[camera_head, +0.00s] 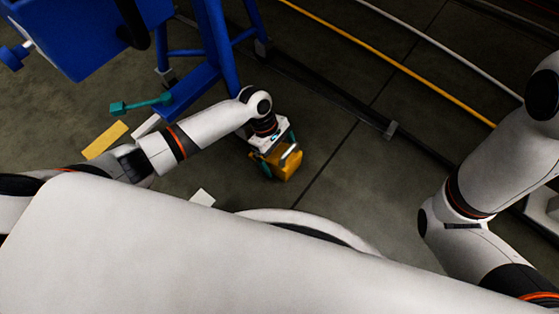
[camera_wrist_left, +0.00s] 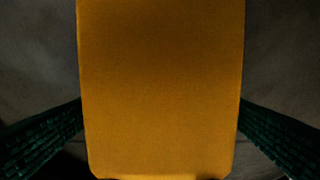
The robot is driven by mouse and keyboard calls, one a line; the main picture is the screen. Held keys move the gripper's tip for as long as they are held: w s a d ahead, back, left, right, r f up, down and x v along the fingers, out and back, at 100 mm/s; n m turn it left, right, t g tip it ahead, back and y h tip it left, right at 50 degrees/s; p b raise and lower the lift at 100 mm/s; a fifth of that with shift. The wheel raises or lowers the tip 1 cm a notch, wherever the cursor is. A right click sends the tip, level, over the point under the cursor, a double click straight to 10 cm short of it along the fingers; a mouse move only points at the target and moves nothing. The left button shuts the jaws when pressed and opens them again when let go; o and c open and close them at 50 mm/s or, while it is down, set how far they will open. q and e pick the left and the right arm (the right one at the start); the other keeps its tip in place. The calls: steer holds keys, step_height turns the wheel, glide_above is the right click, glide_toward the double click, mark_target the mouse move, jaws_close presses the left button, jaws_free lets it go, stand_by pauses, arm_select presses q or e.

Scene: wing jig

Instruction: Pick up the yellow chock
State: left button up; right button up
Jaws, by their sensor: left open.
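The yellow chock (camera_head: 287,170) sits on the floor near the middle of the head view, with a grey bar or handle on its upper side. It fills the middle of the left wrist view (camera_wrist_left: 160,90) as a flat yellow face. My left gripper (camera_head: 277,157) is at the chock from above. Its dark green fingers stand on either side of the chock, open. They look very near its sides, and I cannot tell whether they touch. My right arm shows at the right of the head view, but its gripper is out of frame.
A blue stand (camera_head: 212,50) rises at the upper left. A teal tool (camera_head: 140,105), a yellow block (camera_head: 105,140) and a white piece (camera_head: 203,197) lie on the floor to the left. A dark rail (camera_head: 335,100) crosses behind. Floor right of the chock is clear.

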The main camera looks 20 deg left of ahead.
arm_select(q)
steer(key=shift+r, duration=0.1)
steer(key=c, duration=1.5)
steer(key=shift+c, duration=0.9)
steer(key=shift+r, duration=0.15)
